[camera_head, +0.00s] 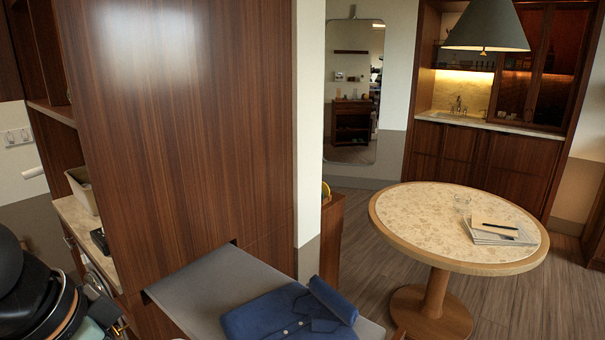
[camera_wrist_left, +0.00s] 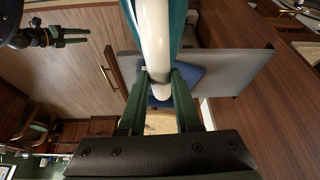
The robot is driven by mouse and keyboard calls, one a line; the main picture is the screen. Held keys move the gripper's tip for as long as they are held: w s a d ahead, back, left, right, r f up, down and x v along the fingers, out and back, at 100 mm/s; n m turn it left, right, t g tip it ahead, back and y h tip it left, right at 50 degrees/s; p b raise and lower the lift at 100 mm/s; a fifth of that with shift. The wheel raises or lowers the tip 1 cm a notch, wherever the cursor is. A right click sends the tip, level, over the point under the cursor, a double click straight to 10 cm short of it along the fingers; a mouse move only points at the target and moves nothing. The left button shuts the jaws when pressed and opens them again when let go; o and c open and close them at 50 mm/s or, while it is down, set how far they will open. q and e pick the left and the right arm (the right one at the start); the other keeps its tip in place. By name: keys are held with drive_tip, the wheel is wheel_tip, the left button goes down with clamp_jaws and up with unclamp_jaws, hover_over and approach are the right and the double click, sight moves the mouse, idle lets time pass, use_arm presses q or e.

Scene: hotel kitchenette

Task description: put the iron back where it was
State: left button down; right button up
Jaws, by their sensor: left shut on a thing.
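The iron (camera_wrist_left: 154,35), white and teal, is held between the dark green fingers of my left gripper (camera_wrist_left: 159,76) in the left wrist view. Only part of the iron shows; its sole is hidden. In the head view the left gripper is not clear; dark arm parts and a bit of teal fill the lower left corner. My right gripper (camera_wrist_left: 75,36) shows at the upper left of the wrist view, its two fingers apart and empty. A grey ironing board (camera_head: 215,283) sticks out from the wooden cabinet, with a folded blue shirt (camera_head: 285,316) on it.
A tall wooden cabinet (camera_head: 180,130) stands beside the board. At left is a counter (camera_head: 75,215) with a beige bin (camera_head: 82,190) and a dark item. A round table (camera_head: 400,215) with papers and a glass stands at right, with open floor around it.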

use_arm(q)
drive_tip(key=shift+s+a, duration=0.2)
drive_tip(key=shift+s, duration=0.05)
drive_tip(key=shift+a+f, duration=0.1)
drive_tip(key=shift+f, duration=0.05)
drive_tip(key=w+f+n+y, duration=0.2)
drive_tip(key=f+n, duration=0.4)
drive_tip(key=f, duration=0.7)
drive_tip(key=shift+w+a+f+n+t+y, duration=0.15)
drive_tip(key=shift+w+f+n+t+y, duration=0.2)
drive_tip(key=shift+w, duration=0.35)
drive_tip(key=shift+a, duration=0.1)
